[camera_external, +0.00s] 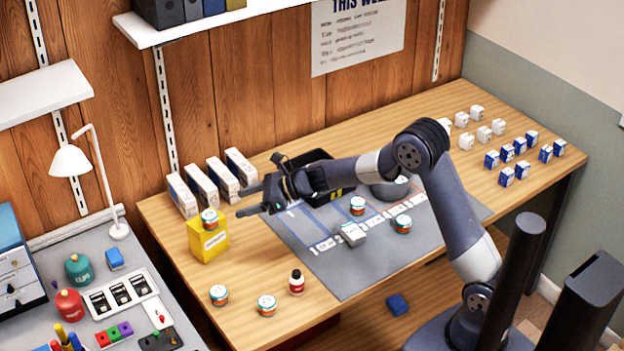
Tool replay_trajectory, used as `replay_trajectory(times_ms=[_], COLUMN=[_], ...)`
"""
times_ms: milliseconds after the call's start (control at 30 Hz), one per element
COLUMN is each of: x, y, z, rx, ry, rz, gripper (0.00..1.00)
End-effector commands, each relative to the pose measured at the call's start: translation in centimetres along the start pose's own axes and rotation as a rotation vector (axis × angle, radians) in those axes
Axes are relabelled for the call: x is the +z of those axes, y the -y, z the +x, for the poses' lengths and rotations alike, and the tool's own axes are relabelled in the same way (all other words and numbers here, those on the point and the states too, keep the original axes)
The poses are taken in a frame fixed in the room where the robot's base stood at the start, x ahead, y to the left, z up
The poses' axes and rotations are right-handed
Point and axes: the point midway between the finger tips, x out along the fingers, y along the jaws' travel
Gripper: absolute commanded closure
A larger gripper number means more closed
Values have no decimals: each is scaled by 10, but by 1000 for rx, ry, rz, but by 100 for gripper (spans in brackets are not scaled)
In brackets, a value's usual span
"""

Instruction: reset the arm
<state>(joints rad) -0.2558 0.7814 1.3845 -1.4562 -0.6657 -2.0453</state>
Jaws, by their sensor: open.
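My gripper (241,201) is at the end of my arm, which reaches from the right across the table. It points left, with its two fingers apart and nothing visible between them.
The wooden table (250,330) holds a grey numbered mat (350,285) with small tins and a white block (352,234). A dark bin (303,160) stands behind my wrist. Tins and a red bottle (296,282) stand at front left. Small white and blue boxes (507,177) stand at right.

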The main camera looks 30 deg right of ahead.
Motion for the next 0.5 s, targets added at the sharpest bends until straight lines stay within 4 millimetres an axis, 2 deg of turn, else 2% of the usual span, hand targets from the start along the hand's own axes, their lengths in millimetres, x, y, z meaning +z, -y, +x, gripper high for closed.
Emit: replay_trajectory(times_ms=[500], x=[1], y=[0], z=[79], rx=[1], ry=[-2], rz=[0], gripper=[37])
